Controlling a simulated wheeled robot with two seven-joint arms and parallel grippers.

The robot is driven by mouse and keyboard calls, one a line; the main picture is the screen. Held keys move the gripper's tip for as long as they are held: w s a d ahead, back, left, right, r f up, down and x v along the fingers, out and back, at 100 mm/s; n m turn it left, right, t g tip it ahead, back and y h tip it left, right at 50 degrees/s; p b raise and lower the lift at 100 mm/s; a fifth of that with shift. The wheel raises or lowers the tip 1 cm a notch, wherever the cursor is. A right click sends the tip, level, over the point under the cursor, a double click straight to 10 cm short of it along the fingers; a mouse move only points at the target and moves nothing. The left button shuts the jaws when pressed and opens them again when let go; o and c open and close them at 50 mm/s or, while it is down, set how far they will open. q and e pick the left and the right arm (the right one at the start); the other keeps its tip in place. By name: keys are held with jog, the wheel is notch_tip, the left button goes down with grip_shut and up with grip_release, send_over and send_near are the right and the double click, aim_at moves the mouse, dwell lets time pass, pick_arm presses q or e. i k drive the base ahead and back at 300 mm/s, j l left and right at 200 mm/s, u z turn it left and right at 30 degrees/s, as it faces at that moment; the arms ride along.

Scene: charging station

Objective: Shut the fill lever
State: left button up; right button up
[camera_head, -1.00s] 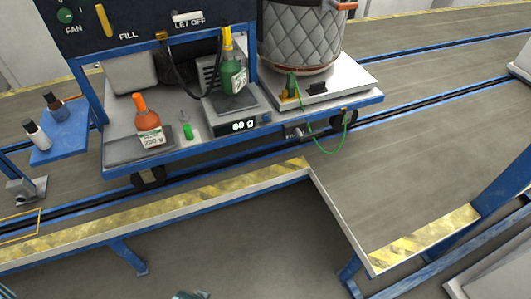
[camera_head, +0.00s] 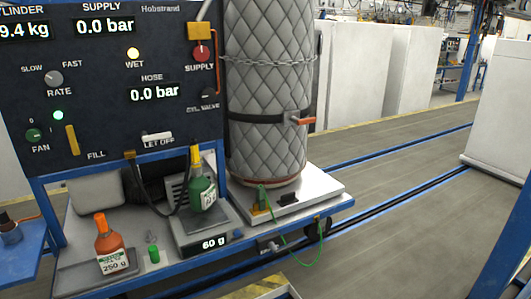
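The fill lever (camera_head: 72,140) is a yellow bar on the dark control panel (camera_head: 100,95), left of the FILL label. It stands nearly upright, slightly tilted. The white let-off lever (camera_head: 157,136) lies nearly level to its right. The supply and hose readouts both show 0.0 bar, and the cylinder readout shows 9.4 kg with its left part cut off. Neither of my grippers is in view.
A tall cylinder in a quilted grey jacket (camera_head: 265,80) stands chained right of the panel. Below, an orange bottle (camera_head: 110,245) and a green bottle on a scale reading 60 g (camera_head: 202,228) sit on the cart. Open floor lies to the right.

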aim_at(75, 147)
jog(key=u, duration=1.25)
